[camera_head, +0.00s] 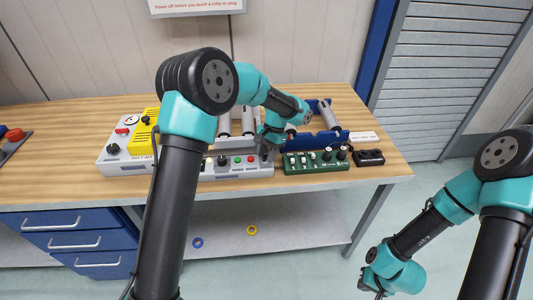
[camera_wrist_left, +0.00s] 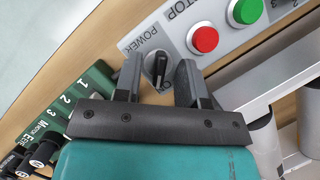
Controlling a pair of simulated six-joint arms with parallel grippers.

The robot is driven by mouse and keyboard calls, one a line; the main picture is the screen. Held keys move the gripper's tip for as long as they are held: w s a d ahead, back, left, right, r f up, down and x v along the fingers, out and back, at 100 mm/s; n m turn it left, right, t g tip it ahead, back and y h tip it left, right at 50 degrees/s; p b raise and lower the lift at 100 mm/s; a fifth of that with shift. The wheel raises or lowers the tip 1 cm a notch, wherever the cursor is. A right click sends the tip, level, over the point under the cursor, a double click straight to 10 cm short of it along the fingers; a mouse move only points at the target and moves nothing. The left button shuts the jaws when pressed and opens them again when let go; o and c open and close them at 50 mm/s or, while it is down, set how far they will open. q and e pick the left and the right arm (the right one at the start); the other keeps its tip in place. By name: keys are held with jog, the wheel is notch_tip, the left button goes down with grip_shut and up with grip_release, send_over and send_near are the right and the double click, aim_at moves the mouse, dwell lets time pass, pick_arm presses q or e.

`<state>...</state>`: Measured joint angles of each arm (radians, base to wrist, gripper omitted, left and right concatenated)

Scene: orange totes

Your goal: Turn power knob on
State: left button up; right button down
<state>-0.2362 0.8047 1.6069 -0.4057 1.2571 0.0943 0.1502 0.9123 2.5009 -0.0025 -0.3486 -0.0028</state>
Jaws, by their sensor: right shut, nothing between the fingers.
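The power knob (camera_wrist_left: 156,62) is a black dial with a pale pointer mark on a grey round base, beside the word POWER in the left wrist view. It sits at the end of the white control box (camera_head: 230,172), next to a red button (camera_wrist_left: 203,40) and a green button (camera_wrist_left: 246,10). My left gripper (camera_head: 266,154) is open, its fingers on either side of the knob in the left wrist view; I cannot tell whether they touch it. In the head view the gripper hides the knob. My right gripper (camera_head: 376,291) is shut and empty, low at the right, away from the bench.
A green box with switches and knobs (camera_head: 316,161) stands just right of the white box. A black block (camera_head: 369,157) lies further right. A white and yellow box (camera_head: 125,150) stands at left. Rollers on a blue frame (camera_head: 329,115) stand behind.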

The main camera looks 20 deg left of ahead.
pick_arm(q)
jog(key=v, duration=1.7)
jog(key=shift+r, duration=0.15)
jog(key=shift+w+d, duration=0.1)
jog(key=shift+d, duration=0.05)
